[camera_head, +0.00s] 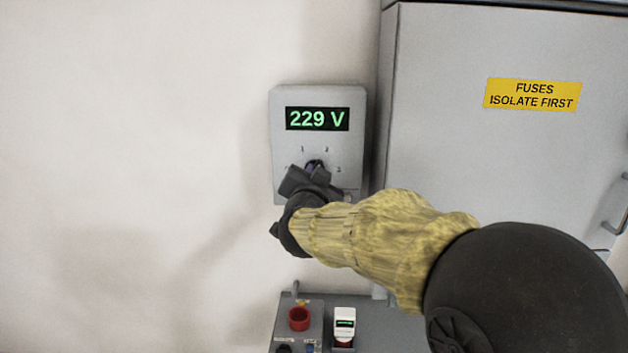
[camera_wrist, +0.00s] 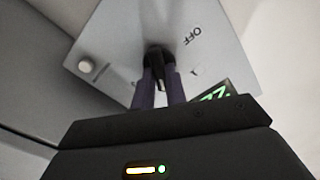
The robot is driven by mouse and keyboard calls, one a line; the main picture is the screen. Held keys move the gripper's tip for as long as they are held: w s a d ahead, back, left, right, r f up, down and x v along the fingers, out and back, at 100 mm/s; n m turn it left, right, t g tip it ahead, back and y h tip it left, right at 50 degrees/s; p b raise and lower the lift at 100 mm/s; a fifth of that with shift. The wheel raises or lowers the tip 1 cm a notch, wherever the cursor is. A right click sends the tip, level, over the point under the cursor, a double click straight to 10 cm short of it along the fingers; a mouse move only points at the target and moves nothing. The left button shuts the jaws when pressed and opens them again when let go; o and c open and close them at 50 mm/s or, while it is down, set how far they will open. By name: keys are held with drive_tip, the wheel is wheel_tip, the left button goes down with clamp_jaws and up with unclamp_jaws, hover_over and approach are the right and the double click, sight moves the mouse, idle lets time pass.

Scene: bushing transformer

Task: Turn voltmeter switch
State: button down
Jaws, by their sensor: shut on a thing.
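The voltmeter panel (camera_head: 280,140) is a grey box on the wall with a green display (camera_head: 317,118) reading 229 V. Its rotary switch is a dark knob (camera_wrist: 158,55) below the display. My gripper (camera_head: 316,170) is at the knob, its two fingers (camera_wrist: 158,84) closed on either side of it in the wrist view. The word OFF shows beside the knob in the wrist view, and part of the display (camera_wrist: 217,93) shows at the right. In the head view my gripper hides most of the knob and its lower markings.
A grey cabinet (camera_head: 440,140) with a yellow "FUSES ISOLATE FIRST" label (camera_head: 532,95) stands close on the right. Below is a grey box with a red knob (camera_head: 299,318) and a small white device (camera_head: 345,322). The wall at left is clear.

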idle(0.3)
drive_tip(key=c, duration=1.4)
unclamp_jaws()
drive_tip(key=shift+c, duration=0.2)
drive_tip(key=shift+s, duration=0.15)
drive_tip(key=s+b, duration=0.1)
drive_tip(key=s, duration=1.6)
drive_tip(key=shift+a+b, duration=0.35)
drive_tip(key=shift+b, duration=0.05)
